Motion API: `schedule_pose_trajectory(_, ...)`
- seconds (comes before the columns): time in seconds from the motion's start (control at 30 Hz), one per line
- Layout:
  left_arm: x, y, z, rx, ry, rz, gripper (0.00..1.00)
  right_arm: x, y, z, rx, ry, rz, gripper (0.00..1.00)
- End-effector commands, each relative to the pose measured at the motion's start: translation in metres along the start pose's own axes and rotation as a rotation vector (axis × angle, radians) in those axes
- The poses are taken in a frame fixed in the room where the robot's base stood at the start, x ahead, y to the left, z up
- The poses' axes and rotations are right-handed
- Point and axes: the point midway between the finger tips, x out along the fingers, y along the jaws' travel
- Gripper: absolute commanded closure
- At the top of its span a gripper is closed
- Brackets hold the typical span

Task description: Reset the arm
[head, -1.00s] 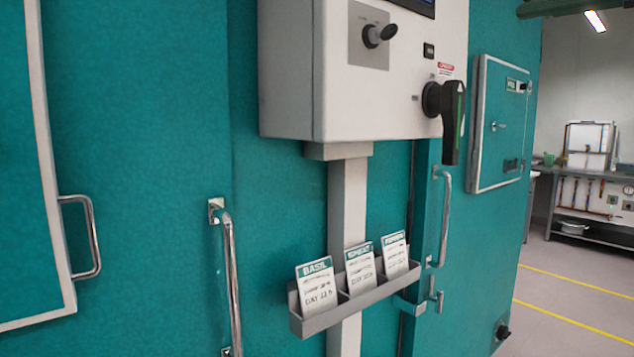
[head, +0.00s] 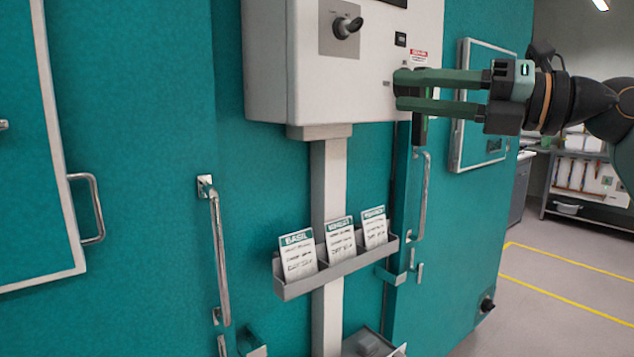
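The white control box (head: 300,90) hangs on a grey post in front of teal panels. It carries a black rotary knob (head: 346,27) and, at its right side, a black lever handle (head: 420,130) that points straight down. My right gripper (head: 400,90) comes in from the right, level with the top of the handle. Its two green fingers lie one above the other with a gap between them and cover the handle's hub. I cannot tell whether they touch it. My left gripper is not in view.
A grey rack (head: 283,292) with three cards, one reading BASIL, is fixed to the post below the box. Metal door handles (head: 220,262) stick out from the teal panels. Free floor (head: 560,295) with yellow lines lies at the right.

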Motion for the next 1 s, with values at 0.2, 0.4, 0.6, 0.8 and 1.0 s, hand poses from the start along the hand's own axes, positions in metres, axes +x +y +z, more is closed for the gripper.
schedule_pose_trajectory(0.2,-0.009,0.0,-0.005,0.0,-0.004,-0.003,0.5,0.035,-0.055,-0.045,0.299,0.002,0.203,0.61)
schedule_pose_trajectory(0.4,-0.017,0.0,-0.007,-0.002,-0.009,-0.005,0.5,0.044,-0.108,-0.08,0.608,-0.091,0.339,0.61)
schedule_pose_trajectory(0.6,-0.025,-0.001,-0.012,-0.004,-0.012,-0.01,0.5,0.036,-0.174,-0.118,0.942,-0.26,0.402,0.61)
schedule_pose_trajectory(0.8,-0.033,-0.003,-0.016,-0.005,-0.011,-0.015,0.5,0.013,-0.249,-0.174,1.279,-0.483,0.381,0.61)
schedule_pose_trajectory(1.0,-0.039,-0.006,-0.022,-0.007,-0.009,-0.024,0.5,-0.027,-0.321,-0.257,1.608,-0.741,0.27,0.61)
